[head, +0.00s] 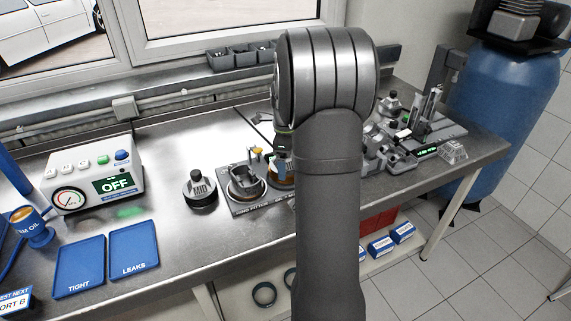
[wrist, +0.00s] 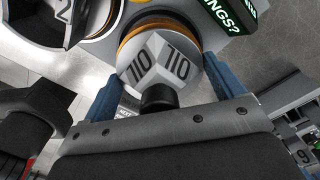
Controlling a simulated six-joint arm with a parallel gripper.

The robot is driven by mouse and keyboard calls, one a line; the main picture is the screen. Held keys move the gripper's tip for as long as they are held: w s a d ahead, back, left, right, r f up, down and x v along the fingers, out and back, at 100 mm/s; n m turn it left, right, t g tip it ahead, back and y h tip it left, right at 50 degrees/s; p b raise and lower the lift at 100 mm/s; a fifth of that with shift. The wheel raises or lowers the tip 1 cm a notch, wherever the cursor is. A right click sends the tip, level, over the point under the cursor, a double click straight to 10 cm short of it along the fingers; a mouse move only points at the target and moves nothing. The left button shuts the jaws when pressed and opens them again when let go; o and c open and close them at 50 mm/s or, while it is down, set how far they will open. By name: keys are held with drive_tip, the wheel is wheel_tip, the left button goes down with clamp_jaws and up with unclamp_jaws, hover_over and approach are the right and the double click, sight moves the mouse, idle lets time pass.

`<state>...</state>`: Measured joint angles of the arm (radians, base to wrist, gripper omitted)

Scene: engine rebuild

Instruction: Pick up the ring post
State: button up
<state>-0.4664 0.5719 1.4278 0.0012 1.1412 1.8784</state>
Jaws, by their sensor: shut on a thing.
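In the wrist view, a grey faceted post (wrist: 158,62) marked OIL, with a black knob (wrist: 159,97), sits between the blue fingers of my gripper (wrist: 163,86). My gripper is shut on this ring post. An orange-brown band shows just beyond its grey head; whether the post touches what lies beneath is unclear. In the head view, my arm hides most of the gripper and the post. A second post (head: 200,188), marked MID and with a black knob, stands upright on the bench to the left of the fitting board (head: 240,208).
A gauge box (head: 92,172) reading OFF and blue TIGHT (head: 80,268) and LEAKS (head: 134,251) trays lie left. Grey metal fixtures (head: 402,160) stand right of my arm. Dark bins (head: 240,57) sit at the back. Bare bench lies behind the MID post.

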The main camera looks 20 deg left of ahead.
wheel_tip(320, 180, up, 3)
drive_tip(key=shift+r, duration=0.1)
drive_tip(key=d+r, duration=0.6)
drive_tip(key=d, duration=0.5)
drive_tip(key=w+a+f, duration=0.2)
drive_tip(key=w+a, duration=0.3)
drive_tip(key=w, duration=0.7)
wheel_tip(320, 180, down, 10)
drive_tip(key=shift+w+a+f, duration=0.1)
drive_tip(key=shift+w, duration=0.05)
drive_tip(key=shift+f, duration=0.1)
drive_tip(key=o, duration=1.1)
wheel_tip(320, 180, up, 12)
drive_tip(key=shift+r, duration=0.15)
